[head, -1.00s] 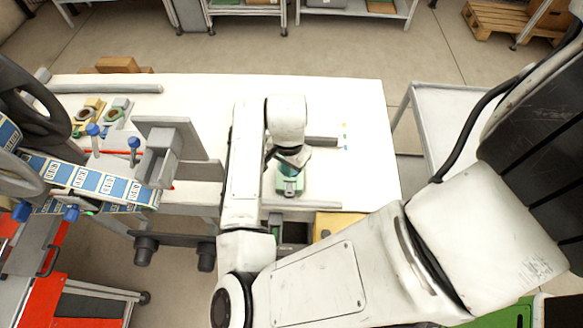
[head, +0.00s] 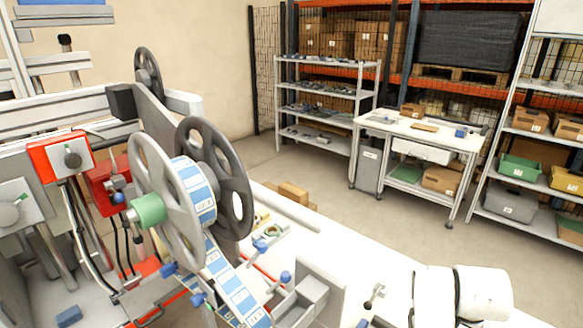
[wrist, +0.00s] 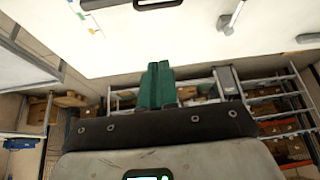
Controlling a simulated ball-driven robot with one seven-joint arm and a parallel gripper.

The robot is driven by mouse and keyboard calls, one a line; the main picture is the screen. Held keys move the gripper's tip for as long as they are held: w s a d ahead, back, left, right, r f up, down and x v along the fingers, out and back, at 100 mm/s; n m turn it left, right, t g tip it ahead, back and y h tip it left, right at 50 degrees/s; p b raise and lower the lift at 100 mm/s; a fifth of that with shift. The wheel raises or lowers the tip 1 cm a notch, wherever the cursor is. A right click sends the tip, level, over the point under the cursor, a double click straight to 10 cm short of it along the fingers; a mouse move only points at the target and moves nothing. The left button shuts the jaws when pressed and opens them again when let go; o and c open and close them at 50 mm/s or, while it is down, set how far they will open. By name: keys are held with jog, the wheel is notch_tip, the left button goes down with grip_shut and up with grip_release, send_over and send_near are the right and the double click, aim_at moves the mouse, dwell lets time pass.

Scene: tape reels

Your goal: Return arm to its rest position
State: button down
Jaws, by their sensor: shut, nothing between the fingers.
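My gripper (wrist: 158,86) shows in the wrist view as two green fingers pressed together, with nothing between them. It is apart from the white table (wrist: 190,50), which fills the top of that view. In the head view, white links of my arm stand over the white table (head: 350,255) at the lower right. The gripper itself is outside the head view. I cannot tell its exact height.
A tape reel (head: 193,190) sits on the machine at the left of the head view, close to the table. A shelf unit (head: 325,110) and a workbench (head: 425,130) stand across open floor (head: 320,185).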

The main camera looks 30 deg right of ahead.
jog(key=s+a+f+n+y, duration=0.1)
jog(key=s+a+f+n, duration=0.3)
jog(key=a, duration=0.3)
jog(key=s+a+f+n+g+y+b, duration=0.1)
jog(key=s+a+f+n+y, duration=0.1)
jog(key=a+f, duration=0.4)
jog(key=s+a+f+n+y+b, duration=0.1)
jog(key=s+a+f+n, duration=0.4)
jog(key=a, duration=0.5)
jog(key=shift+s+n+g+y, duration=0.35)
jog(key=shift+n+y, duration=0.15)
jog(key=shift+n, duration=0.2)
jog(key=shift+d, duration=0.1)
